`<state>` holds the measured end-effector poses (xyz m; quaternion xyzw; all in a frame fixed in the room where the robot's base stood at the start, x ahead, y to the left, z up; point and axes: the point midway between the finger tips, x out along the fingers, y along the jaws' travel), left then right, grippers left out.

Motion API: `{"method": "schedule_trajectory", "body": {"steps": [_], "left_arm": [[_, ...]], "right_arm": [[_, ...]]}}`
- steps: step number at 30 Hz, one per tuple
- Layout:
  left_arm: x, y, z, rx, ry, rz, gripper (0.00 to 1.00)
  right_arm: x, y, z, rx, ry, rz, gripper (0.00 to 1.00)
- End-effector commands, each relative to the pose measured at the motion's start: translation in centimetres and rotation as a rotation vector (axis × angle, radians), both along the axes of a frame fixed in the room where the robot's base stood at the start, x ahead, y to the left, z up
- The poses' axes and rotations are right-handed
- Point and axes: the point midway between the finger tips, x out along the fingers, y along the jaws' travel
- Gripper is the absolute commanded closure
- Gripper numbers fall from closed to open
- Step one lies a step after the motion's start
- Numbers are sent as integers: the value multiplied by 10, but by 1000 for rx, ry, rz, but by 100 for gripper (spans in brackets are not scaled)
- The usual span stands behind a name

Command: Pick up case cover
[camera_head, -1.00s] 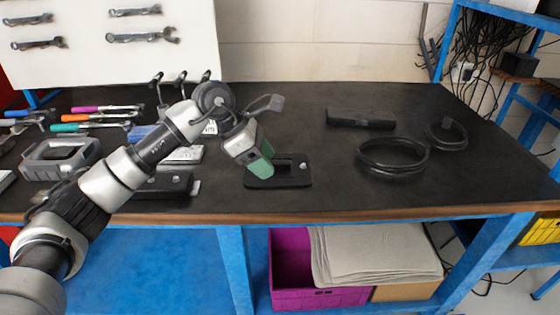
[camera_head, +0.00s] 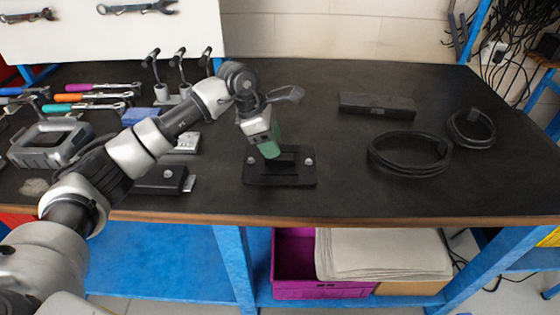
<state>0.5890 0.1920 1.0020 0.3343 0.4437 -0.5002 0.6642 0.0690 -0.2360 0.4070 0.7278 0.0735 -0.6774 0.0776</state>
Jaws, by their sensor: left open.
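A flat black plate (camera_head: 255,176) with a raised dark block in its middle and two silver knobs lies on the bench. It may be the case cover, but I cannot tell for certain. My left gripper (camera_head: 269,148), with green fingertips, points down over the back of its raised middle. The jaws are open. They hide part of the block, and I cannot tell whether they touch it. My right gripper is not in view.
Black cable coils (camera_head: 410,171) and a dark bar (camera_head: 377,106) lie right. The right front is clear.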

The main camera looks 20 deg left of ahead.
Motion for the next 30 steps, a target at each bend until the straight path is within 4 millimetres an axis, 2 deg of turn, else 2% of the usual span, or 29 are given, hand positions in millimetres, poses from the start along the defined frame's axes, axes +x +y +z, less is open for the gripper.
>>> {"method": "schedule_trajectory", "body": {"steps": [4, 9, 17, 27, 30], "left_arm": [[3, -7, -16, -1, 6, 1, 45], [5, -15, -40, -1, 3, 1, 45], [6, -16, -44, 0, 0, 1, 46], [6, -16, -43, 0, 0, 1, 98], [6, -16, -43, 0, 0, 1, 100]], "right_arm": [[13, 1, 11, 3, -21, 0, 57], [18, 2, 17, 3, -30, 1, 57], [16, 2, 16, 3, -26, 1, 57], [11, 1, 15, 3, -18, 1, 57], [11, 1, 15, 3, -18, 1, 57]]}}
